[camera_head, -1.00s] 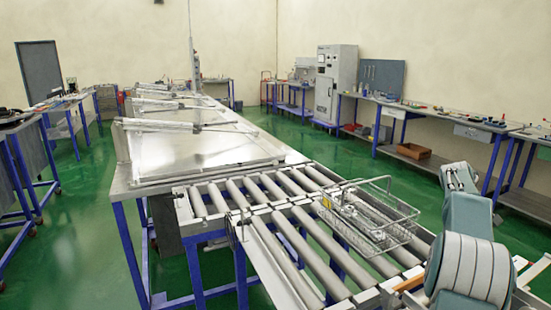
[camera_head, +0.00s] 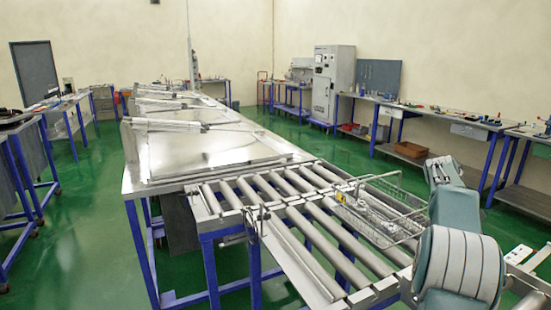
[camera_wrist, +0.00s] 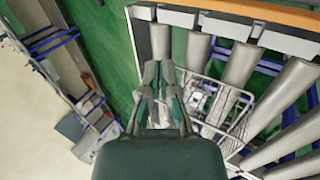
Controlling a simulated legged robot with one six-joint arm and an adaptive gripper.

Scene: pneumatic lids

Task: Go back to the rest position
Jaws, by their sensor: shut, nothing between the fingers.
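My gripper (camera_wrist: 160,88) shows in the wrist view with its fingers together and nothing held. It is beside and above the roller conveyor, near the wire basket. In the head view my folded arm is at the right edge and its gripper cannot be made out. The wire basket (camera_head: 400,212) sits on the conveyor rollers (camera_head: 327,246). The basket also shows in the wrist view (camera_wrist: 240,112), right of the fingers, and it appears apart from them.
A long metal table (camera_head: 163,185) with flat lids runs away from the conveyor. Workbenches (camera_head: 470,124) with tools line the right wall. A grey cabinet (camera_head: 331,85) stands at the back. Green floor (camera_head: 385,170) is open between conveyor and benches.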

